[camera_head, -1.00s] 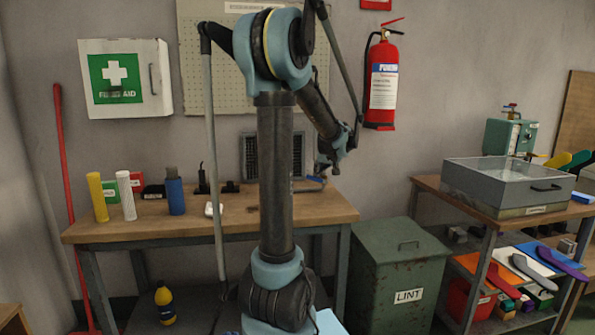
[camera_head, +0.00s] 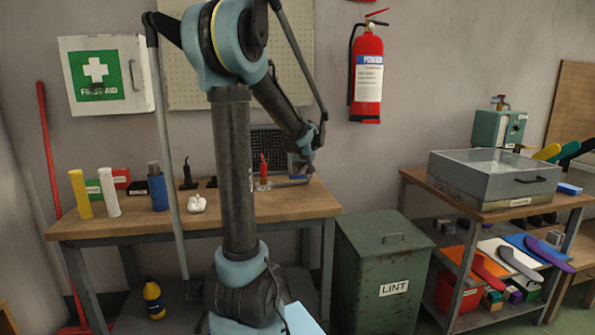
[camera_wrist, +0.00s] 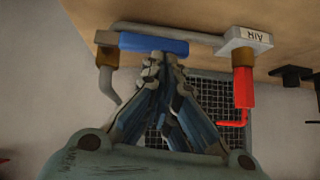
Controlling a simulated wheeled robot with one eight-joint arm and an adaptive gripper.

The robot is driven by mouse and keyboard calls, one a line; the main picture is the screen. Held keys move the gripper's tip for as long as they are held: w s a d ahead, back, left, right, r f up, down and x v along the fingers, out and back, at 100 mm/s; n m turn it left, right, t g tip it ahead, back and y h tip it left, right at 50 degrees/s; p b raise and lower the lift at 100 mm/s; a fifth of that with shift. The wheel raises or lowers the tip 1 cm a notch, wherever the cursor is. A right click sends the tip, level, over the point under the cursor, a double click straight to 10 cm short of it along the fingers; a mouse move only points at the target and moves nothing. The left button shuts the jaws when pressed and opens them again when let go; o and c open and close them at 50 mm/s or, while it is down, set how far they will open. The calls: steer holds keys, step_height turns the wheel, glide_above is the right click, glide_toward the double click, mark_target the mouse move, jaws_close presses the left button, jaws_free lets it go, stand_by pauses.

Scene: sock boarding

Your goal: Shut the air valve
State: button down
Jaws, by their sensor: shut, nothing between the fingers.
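The air valve shows in the wrist view, where the picture is upside down: a grey pipe (camera_wrist: 190,35) with a white block (camera_wrist: 247,40) marked AIR and a blue lever handle (camera_wrist: 153,44) lying along the pipe. My gripper (camera_wrist: 163,60) is shut and empty, its fingertips close to the blue handle; I cannot tell if they touch. In the head view the blue handle (camera_head: 300,178) is small at the bench's back right, with my gripper (camera_head: 306,170) just above it. A red part (camera_wrist: 244,90) stands beside the AIR block.
The wooden bench (camera_head: 110,228) carries a yellow tube (camera_head: 80,195), a white tube (camera_head: 109,193), a blue bottle (camera_head: 158,190) and a small white item (camera_head: 197,204). A wall grille (camera_wrist: 200,95) is behind the valve. A green lint bin (camera_head: 385,280) stands right of the bench.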

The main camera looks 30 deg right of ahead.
steer(key=shift+w, duration=0.15)
steer(key=w+r+v, duration=0.2)
steer(key=v, duration=1)
steer(key=shift+s+r, duration=0.2)
steer(key=shift+r, duration=0.1)
